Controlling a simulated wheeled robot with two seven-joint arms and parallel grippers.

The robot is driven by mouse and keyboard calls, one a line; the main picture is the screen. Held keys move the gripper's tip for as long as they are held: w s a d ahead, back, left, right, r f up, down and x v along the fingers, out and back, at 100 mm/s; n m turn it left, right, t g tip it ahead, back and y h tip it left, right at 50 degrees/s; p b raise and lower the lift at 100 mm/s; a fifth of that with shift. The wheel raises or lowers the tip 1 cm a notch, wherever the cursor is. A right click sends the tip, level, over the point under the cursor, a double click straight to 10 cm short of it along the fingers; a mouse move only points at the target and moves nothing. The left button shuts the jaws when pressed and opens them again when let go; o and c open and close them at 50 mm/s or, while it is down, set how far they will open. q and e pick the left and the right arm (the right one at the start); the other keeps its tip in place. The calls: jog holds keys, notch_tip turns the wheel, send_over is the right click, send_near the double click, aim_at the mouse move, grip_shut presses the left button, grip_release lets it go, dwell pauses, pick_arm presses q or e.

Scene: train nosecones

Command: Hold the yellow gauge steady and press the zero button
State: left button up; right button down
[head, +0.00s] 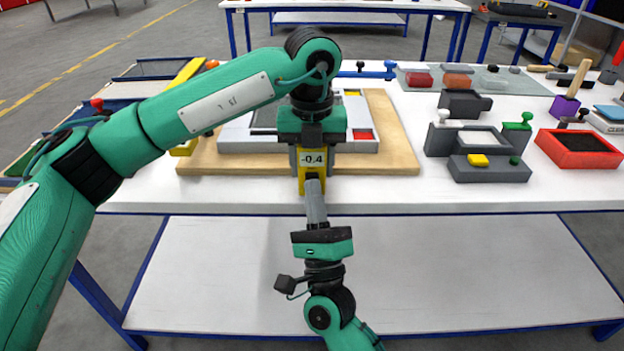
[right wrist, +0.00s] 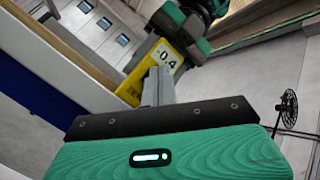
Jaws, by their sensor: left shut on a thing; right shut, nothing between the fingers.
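The yellow gauge (head: 312,184) stands at the front edge of the wooden board, its display reading -0.4. My left gripper (head: 311,155) comes down from above and is shut on the gauge's upper part. My right gripper (head: 315,185) is shut and empty, reaching up from the front with its tips at the gauge's lower front face. In the right wrist view the yellow gauge (right wrist: 151,72) shows its display, with my right gripper's fingertips (right wrist: 158,78) just in front of it. The fingertips cover part of the gauge's face. The zero button cannot be made out, and contact cannot be told.
The wooden board (head: 396,150) carries a grey framed plate (head: 240,140) behind the gauge. To the right are a grey fixture (head: 490,172) with a yellow button and a red tray (head: 580,162). A yellow bar (head: 187,72) lies at the left. The table front (head: 450,197) is clear.

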jog(key=shift+w, duration=0.25)
jog(key=shift+s, duration=0.15)
dwell(0.3)
jog(key=shift+s, duration=0.85)
jog(key=shift+s, duration=0.1)
jog(key=s, duration=0.4)
jog(key=shift+s, duration=0.4)
pick_arm(q)
jog(key=o, duration=1.2)
